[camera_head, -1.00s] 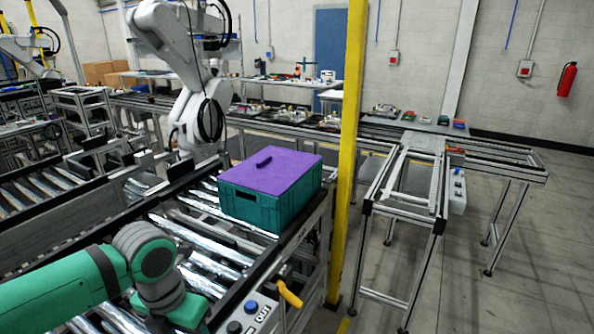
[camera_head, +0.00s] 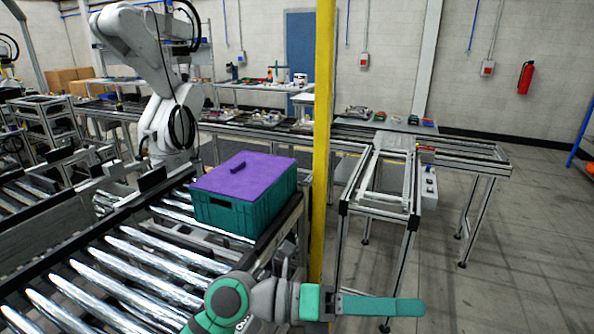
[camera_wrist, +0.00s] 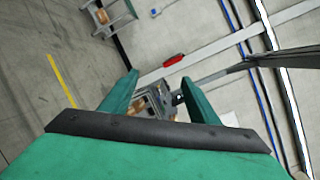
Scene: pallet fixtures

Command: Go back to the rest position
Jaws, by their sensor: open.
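My gripper (camera_wrist: 160,78) shows in the wrist view with its two green fingers spread apart and nothing between them. In the head view my gripper (camera_head: 415,307) is at the lower right, stretched sideways to the right past the yellow post, apart from the teal crate. The teal crate (camera_head: 228,217) with a purple lid (camera_head: 243,176) sits on the near roller conveyor (camera_head: 130,262), at its far right end.
The yellow post (camera_head: 321,130) stands just right of the crate. A metal frame table (camera_head: 375,212) stands beyond it. A white robot arm (camera_head: 158,60) stands behind the conveyor. A red fire extinguisher (camera_head: 525,78) hangs on the back wall. The floor at right (camera_head: 530,270) is clear.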

